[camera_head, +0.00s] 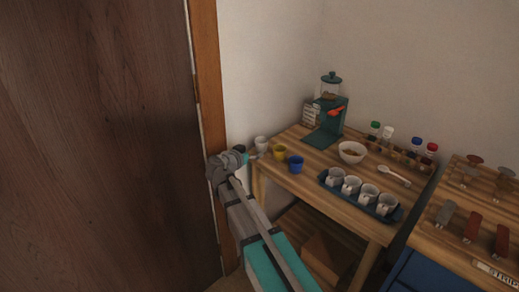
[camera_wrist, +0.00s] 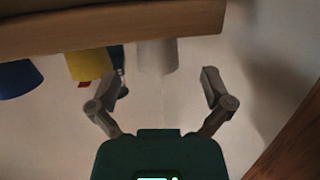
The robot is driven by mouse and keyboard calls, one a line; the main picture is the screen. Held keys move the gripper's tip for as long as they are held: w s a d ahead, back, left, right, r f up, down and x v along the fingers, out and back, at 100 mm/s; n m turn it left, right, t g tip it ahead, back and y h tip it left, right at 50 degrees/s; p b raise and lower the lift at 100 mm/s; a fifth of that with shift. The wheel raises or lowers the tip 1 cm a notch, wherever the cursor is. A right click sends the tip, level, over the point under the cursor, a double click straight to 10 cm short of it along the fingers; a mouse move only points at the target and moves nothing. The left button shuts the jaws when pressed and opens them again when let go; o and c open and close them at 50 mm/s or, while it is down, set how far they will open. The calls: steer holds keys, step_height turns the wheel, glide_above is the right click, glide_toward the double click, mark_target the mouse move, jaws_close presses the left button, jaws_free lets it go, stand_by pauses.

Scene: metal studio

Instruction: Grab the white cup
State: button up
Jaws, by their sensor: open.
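A white cup (camera_head: 261,143) stands at the left end of the wooden table, beside a yellow cup and a blue cup. In the wrist view the white cup (camera_wrist: 157,57) looks pale, is partly cut off by the wooden edge, and lies ahead between the fingers. My gripper (camera_wrist: 164,84) is open, with one finger on each side and nothing between the tips. In the head view my gripper (camera_head: 257,155) is small and partly hidden behind my arm, close to the white cup at the table's left edge. I see no contact.
The yellow cup (camera_head: 279,153) and blue cup (camera_head: 296,164) stand just right of the white cup. A blue tray (camera_head: 376,208) holds several other whitish cups. A teal machine (camera_head: 326,121), bowl (camera_head: 352,152) and jars stand behind. A wooden door (camera_head: 95,150) is at left.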

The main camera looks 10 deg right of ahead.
mark_target(258, 149)
steer(key=shift+w+d, duration=0.3)
steer(key=shift+f+b+x, duration=0.2)
steer(key=shift+b+x, duration=0.5)
steer(key=shift+x, duration=1.85)
steer(key=shift+s+d, duration=0.15)
steer(key=c, duration=0.9)
